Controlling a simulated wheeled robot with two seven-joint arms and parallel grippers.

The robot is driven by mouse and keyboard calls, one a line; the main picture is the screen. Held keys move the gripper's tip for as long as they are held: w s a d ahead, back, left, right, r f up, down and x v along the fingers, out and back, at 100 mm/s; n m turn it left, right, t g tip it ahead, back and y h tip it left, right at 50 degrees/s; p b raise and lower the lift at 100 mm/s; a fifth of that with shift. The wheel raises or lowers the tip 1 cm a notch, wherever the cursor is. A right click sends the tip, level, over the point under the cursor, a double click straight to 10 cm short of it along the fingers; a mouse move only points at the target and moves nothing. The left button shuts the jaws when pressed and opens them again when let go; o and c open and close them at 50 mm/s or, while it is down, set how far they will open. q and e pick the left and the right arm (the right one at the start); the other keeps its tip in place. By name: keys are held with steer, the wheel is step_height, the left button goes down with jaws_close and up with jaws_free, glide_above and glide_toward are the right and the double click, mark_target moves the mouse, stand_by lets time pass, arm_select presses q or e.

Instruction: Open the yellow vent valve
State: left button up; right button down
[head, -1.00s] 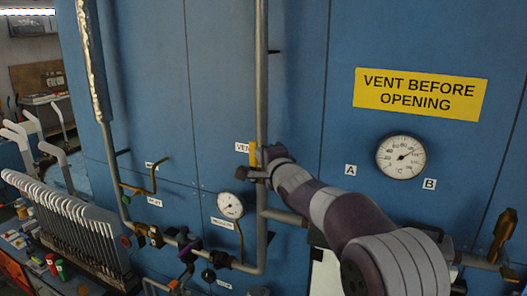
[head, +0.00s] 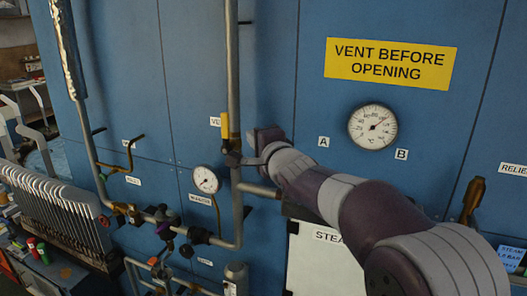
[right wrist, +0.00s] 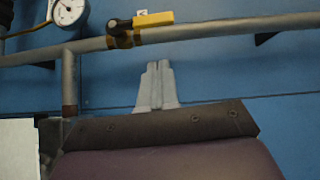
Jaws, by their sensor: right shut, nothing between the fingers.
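The yellow vent valve handle (head: 225,125) stands upright along the vertical grey pipe, beside a partly hidden white label. In the right wrist view the yellow handle (right wrist: 153,18) lies parallel to the pipe, with its dark and brass valve body (right wrist: 120,36) at one end. My right gripper (head: 250,160) is just right of the valve body in the head view. In the right wrist view its fingers (right wrist: 158,66) are together and empty, with visible space between them and the handle. Whether the fingers touch the pipe is hidden in the head view. My left gripper is not in view.
A small gauge (head: 206,180) sits left of the pipe. A larger dial (head: 372,126) hangs under the yellow sign (head: 390,63). A horizontal pipe branch (head: 258,190) runs below my right gripper. A white sheet (head: 313,262) is lower down.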

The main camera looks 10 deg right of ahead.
steer(key=s+d+f+n+g+h, duration=0.1)
steer(key=s+d+f+n+g, duration=0.15)
steer(key=s+f+n, duration=0.4)
steer(key=s+d+f+n+g+h, duration=0.1)
steer(key=s+f+n+g, duration=0.2)
steer(key=f, duration=0.6)
steer(key=s+d+f+n+g+h, duration=0.1)
steer(key=s+d+f+n+g, duration=0.15)
steer(key=s+f+g, duration=0.4)
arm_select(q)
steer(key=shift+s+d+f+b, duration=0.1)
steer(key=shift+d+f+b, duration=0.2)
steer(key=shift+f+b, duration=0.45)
arm_select(e)
steer(key=s+f+n+g, duration=0.3)
steer(key=s+f, duration=1)
steer(key=s, duration=0.3)
steer(key=shift+s+d+f+n+g, duration=0.2)
steer(key=shift+d+f+n+g, duration=0.1)
steer(key=shift+d+g, duration=0.1)
